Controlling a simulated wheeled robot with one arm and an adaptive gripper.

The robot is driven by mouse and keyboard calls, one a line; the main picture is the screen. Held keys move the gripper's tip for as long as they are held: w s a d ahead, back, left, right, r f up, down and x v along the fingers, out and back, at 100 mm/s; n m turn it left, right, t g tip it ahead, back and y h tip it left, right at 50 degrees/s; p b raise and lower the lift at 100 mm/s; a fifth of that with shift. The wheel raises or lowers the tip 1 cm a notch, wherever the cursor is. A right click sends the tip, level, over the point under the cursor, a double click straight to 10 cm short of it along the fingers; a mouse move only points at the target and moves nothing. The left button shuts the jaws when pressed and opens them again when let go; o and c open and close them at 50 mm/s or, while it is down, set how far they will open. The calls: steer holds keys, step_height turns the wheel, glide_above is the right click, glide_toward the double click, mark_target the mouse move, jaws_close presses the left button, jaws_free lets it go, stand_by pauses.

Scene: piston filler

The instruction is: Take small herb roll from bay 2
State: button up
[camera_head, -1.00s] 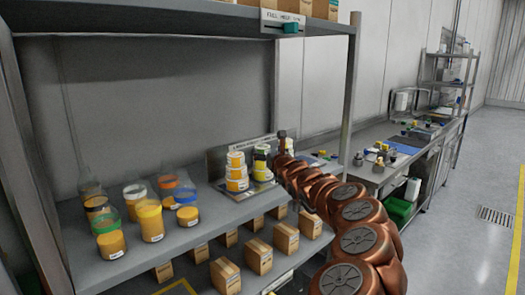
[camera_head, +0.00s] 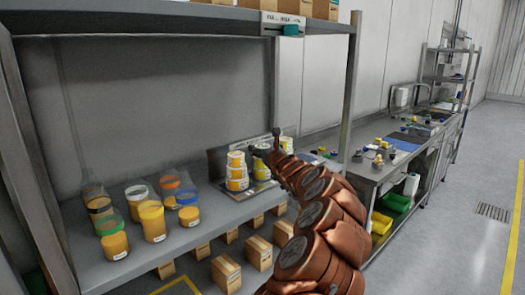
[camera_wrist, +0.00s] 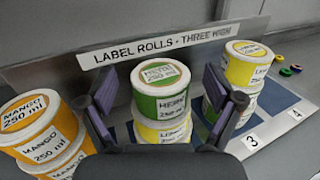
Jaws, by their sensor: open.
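The herb roll (camera_wrist: 162,92) is a green-banded, white-lidded roll reading "HERB 250 ml" in the wrist view. It sits on top of a yellow roll (camera_wrist: 160,132) whose label is partly hidden. My gripper (camera_wrist: 160,85) is open, one finger on each side of the herb roll, and I see gaps between the fingers and the roll. In the head view my gripper (camera_head: 269,150) is at the label-roll stacks on the shelf. The bay number in front of the herb stack is hidden by the gripper.
A stack of mango rolls (camera_wrist: 40,130) stands close on the left. Another yellow-topped stack (camera_wrist: 245,68) stands on the right by bay marks 3 and 4. A sign panel (camera_wrist: 155,45) rises behind. Jars (camera_head: 152,222) stand farther left on the shelf (camera_head: 205,250).

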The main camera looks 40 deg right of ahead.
steer(key=c, duration=1.3)
